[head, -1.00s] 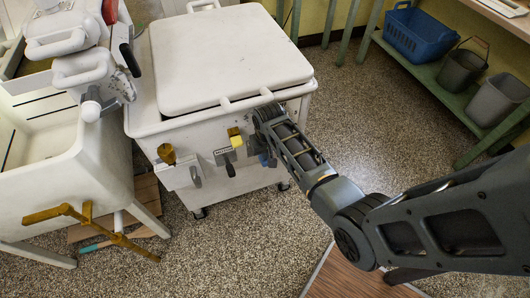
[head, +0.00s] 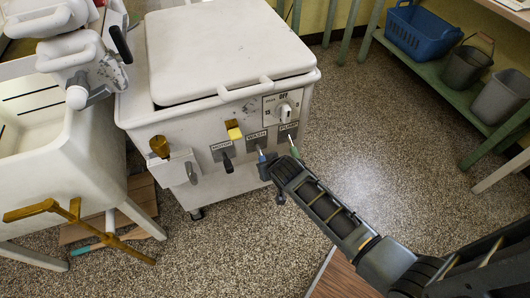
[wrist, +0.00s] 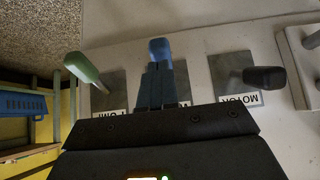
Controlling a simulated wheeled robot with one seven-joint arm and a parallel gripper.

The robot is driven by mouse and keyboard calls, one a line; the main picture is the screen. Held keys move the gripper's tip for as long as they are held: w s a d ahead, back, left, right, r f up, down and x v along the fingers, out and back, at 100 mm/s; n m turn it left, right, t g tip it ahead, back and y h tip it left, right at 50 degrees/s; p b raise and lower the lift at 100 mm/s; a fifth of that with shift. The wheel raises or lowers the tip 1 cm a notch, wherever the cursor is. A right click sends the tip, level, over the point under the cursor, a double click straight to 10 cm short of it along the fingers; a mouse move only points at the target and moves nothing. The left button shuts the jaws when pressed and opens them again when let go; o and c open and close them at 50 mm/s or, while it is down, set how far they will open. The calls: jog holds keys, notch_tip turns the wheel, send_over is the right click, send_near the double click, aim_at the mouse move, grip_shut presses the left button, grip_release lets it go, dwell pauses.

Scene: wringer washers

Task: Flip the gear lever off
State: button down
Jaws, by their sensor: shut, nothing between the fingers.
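The white washer (head: 235,185) has a row of labelled levers on its front. A black lever (head: 227,165) is under the MOTOR label, a blue-tipped lever (head: 261,154) under the WASH label, and a green lever (head: 294,150) is at the right. No label reads as gear, so I cannot tell which is the gear lever. My gripper (head: 266,167) is shut and empty, right at the blue lever. In the wrist view, my closed fingers (wrist: 162,86) overlap the blue lever (wrist: 159,48), with the green lever (wrist: 82,70) and black lever (wrist: 265,77) on either side; contact is unclear.
A dial (head: 285,110) marked OFF sits above the levers. A white tub (head: 75,165) stands at the left, and a green shelf (head: 430,82) with a blue basket (head: 420,32) at the right.

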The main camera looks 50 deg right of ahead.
jog(key=shift+s+f+b, duration=0.1)
jog(key=shift+f+b, duration=0.6)
jog(key=shift+f, duration=0.2)
jog(key=shift+a+f, duration=0.1)
jog(key=shift+f, duration=0.05)
jog(key=shift+s, duration=0.15)
